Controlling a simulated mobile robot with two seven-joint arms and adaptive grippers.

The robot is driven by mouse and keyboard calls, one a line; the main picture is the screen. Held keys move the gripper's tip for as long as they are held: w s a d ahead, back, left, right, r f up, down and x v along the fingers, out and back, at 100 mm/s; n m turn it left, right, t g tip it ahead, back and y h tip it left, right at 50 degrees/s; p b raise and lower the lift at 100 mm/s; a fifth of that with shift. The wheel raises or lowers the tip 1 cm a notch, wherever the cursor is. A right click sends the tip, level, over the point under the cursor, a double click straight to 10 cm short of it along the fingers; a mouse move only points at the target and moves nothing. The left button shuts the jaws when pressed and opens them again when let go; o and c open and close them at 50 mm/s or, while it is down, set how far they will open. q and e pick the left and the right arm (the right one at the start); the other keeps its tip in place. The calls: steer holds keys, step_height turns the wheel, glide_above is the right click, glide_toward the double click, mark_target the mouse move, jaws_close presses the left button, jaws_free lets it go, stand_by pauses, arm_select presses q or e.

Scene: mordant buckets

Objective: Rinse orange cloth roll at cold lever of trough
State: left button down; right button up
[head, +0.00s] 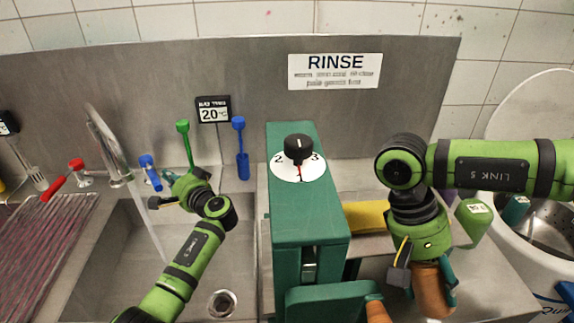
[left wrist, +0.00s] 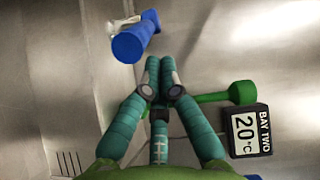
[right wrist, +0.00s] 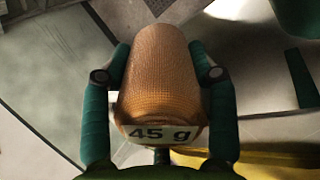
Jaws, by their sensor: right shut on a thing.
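The orange cloth roll (right wrist: 158,70), with a "45 g" label, is between the fingers of my right gripper (right wrist: 160,85), which is shut on it. In the head view the roll (head: 432,290) hangs low at the right, right of the green machine. The blue cold lever (head: 150,172) is at the back of the steel trough (head: 120,262), right of the tap. My left gripper (head: 168,192) is beside this lever, its fingertips together and empty. In the left wrist view the lever's blue end (left wrist: 132,46) is just ahead and left of the fingertips; contact is unclear.
The tap (head: 103,140) and red lever (head: 62,180) are left of the blue lever. A green-handled tool (head: 183,130), a blue brush (head: 240,150) and a 20 °C sign (head: 213,110) are behind. The green dial machine (head: 300,220) stands between my arms. A white bucket (head: 540,190) is far right.

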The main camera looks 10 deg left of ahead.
mark_target(155, 184)
arm_select(q)
steer(key=shift+a, duration=0.1)
arm_select(e)
steer(key=shift+r, duration=0.1)
